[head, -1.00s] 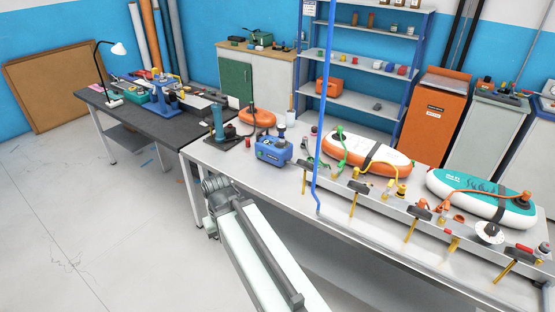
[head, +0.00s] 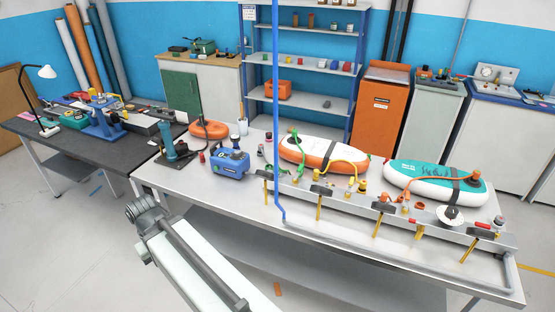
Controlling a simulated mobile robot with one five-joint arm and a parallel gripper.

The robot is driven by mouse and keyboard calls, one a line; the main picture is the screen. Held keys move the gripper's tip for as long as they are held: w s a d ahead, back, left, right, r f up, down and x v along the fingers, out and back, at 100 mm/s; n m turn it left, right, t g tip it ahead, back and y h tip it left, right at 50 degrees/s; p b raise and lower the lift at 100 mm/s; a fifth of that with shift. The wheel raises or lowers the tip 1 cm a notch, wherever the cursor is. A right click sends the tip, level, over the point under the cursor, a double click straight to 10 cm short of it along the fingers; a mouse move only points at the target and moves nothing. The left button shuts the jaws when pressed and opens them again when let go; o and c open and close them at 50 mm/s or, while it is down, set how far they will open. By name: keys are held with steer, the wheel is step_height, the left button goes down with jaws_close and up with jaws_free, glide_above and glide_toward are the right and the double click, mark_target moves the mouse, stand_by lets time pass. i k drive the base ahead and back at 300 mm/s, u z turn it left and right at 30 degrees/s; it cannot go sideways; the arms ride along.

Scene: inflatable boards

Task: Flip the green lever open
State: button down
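The green lever (head: 298,170) is a small curved green piece at the left end of the row of valves on the long grey workbench (head: 240,205). It stands just left of the white and orange inflatable board (head: 322,152), partly behind the rail. It is too small to tell its exact position. My arm shows at the lower left, in front of the bench and well apart from the lever. My gripper's fingers do not show.
A blue vertical pole (head: 277,110) rises close left of the lever. A blue pump box (head: 230,165) stands farther left. A yellow hose (head: 342,166) and a teal and white board (head: 435,182) lie to the right. Open floor lies front left.

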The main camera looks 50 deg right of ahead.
mark_target(301, 165)
steer(key=i, duration=1.4)
steer(key=z, duration=0.05)
